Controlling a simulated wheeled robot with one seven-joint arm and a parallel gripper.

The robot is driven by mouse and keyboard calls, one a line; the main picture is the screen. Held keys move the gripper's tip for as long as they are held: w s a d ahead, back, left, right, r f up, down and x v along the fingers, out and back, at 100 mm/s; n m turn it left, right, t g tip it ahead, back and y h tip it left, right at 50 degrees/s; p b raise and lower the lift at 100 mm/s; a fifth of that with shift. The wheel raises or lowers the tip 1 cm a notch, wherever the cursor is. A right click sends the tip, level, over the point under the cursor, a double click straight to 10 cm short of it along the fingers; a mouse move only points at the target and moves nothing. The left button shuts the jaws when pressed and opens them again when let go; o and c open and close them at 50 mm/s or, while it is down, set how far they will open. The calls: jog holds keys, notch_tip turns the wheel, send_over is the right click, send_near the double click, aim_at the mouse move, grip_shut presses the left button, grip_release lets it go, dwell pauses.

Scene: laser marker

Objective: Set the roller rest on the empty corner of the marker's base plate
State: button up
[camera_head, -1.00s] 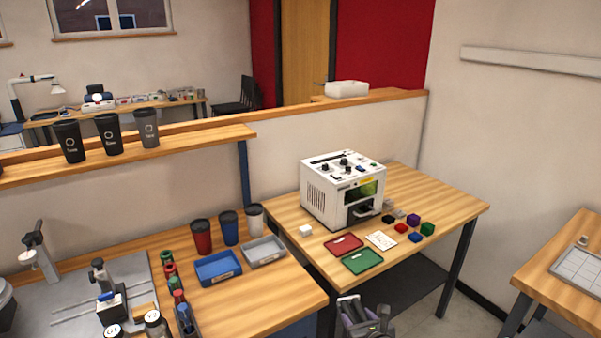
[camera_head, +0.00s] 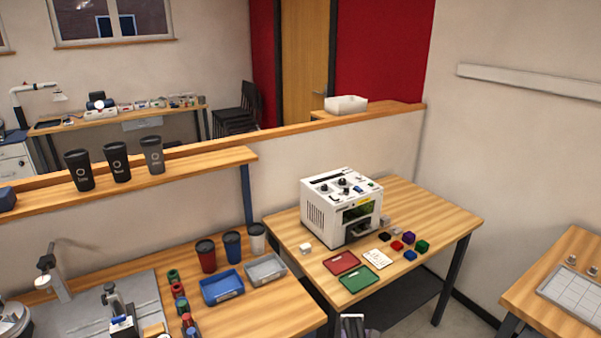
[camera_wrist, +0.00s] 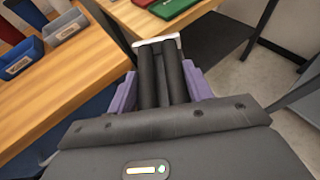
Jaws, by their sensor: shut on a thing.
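The roller rest (camera_wrist: 159,72) has two dark parallel rollers and a pale end piece. My gripper (camera_wrist: 161,88) is shut on it, with purple fingers on both sides in the wrist view. In the head view, only the top of the held rest (camera_head: 352,324) shows at the bottom edge, in front of the tables. A grey base plate (camera_head: 143,296) lies on the left bench at the lower left, well apart from my gripper. A post and a small clamp-like fixture stand on it. The plate is cut off by the picture edge, so its corners are partly hidden.
Red and dark bobbins (camera_head: 177,290) stand along the plate's right edge. Blue (camera_head: 222,287) and grey (camera_head: 266,268) trays and several cups (camera_head: 206,256) are behind. A white boxy machine (camera_head: 342,205) stands on the right table. A gap separates the benches.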

jog(key=s+f, duration=0.4)
jog(key=f, duration=0.1)
jog(key=shift+s+f, duration=0.15)
jog(key=shift+s, duration=0.05)
dwell(1.0)
